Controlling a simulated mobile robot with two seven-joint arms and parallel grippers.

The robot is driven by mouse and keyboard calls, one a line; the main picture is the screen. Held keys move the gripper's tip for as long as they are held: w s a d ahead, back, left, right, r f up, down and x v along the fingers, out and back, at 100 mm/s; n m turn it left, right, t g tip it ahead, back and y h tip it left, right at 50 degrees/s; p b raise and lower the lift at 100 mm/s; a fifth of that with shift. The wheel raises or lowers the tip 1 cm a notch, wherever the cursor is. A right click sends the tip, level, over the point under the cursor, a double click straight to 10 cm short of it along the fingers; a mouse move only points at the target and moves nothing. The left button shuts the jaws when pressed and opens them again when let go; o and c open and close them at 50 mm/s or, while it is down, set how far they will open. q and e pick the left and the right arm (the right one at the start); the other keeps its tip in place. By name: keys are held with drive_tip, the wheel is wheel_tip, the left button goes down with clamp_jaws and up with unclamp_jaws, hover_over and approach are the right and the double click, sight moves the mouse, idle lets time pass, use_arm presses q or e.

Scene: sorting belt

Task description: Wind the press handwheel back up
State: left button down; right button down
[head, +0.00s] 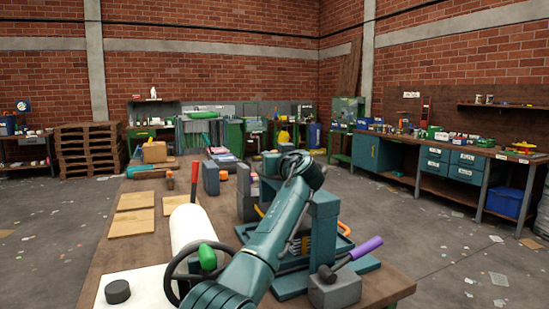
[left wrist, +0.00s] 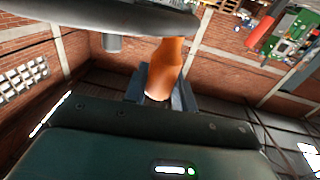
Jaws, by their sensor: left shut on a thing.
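My left gripper (left wrist: 160,92) is shut on an orange handle (left wrist: 165,65) in the left wrist view, with one grey-blue finger on each side of it. A large dark grey rounded rim (left wrist: 95,14), apparently the handwheel, crosses the top of that view, close to the handle's far end. In the head view my teal arm crosses the middle, and its gripper and the orange handle are hidden. The teal press (head: 325,210) stands behind the arm, partly covered. A black spoked wheel with a green knob (head: 207,257) is at the lower left. My right gripper is not in view.
A white cylinder (head: 187,227) lies behind the spoked wheel. A grey block with a purple-handled lever (head: 366,247) stands at the table's right. Wooden plates (head: 131,223) lie flat on the left. Blocks crowd the middle of the table. The floor to the right has scattered litter.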

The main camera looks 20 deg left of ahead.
use_arm(q)
drive_tip(key=shift+d, duration=0.25)
drive_tip(key=c, duration=1.2)
unclamp_jaws()
drive_tip(key=shift+c, duration=0.2)
drive_tip(key=shift+o, duration=0.4)
drive_tip(key=shift+a, duration=0.1)
drive_tip(key=b+v, duration=0.1)
drive_tip(key=v, duration=1.2)
drive_tip(key=shift+s, duration=0.1)
drive_tip(key=shift+c, duration=0.5)
